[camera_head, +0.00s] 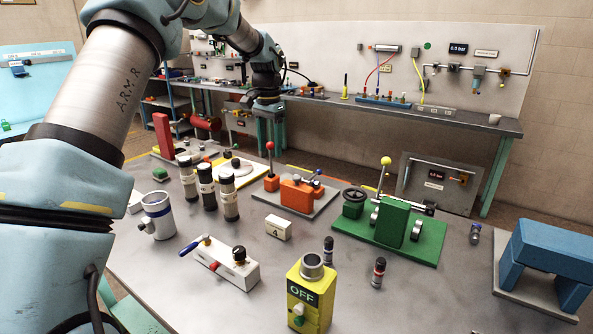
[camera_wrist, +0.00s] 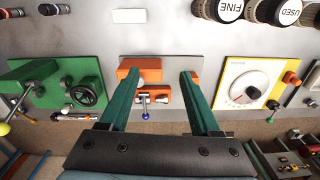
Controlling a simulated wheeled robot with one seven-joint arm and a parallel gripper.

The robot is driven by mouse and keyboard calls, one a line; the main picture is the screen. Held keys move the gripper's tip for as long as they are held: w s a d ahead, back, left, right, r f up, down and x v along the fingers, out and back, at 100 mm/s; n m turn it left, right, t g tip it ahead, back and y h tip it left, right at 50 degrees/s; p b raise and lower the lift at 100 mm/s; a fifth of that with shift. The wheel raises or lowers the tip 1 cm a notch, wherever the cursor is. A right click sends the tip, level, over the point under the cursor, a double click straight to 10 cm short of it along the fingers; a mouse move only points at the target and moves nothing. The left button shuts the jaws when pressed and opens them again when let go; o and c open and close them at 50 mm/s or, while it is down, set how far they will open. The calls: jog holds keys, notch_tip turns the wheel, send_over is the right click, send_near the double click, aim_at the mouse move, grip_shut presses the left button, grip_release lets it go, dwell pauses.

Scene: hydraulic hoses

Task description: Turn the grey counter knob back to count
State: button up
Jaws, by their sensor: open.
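A white panel with a yellow border (camera_wrist: 221,101) lies to the right of my gripper in the wrist view. It bears a pale round dial (camera_wrist: 238,82) with a small dark part on its lower right. The same panel (camera_head: 218,178) stands in the middle back of the bench in the head view, its dial small there. I cannot tell for sure which part is the grey counter knob or where it points. My gripper (camera_wrist: 160,74) is open and empty, its green fingers apart above the orange fixture (camera_wrist: 150,95). In the head view it hangs over the bench's far side.
The orange lever fixture (camera_head: 297,191) and a green handwheel fixture (camera_head: 392,217) stand on the bench. A yellow OFF box (camera_head: 308,298) and a blue stand (camera_head: 545,249) are nearer. Bare bench lies around the numbered block (camera_head: 278,228).

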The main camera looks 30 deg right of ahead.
jog(key=m, duration=0.2)
send_over(297, 176)
notch_tip(297, 176, down, 10)
jog(key=p, duration=0.4)
jog(key=shift+s+a+f+p, duration=0.15)
jog(key=shift+p, duration=0.15)
grip_shut()
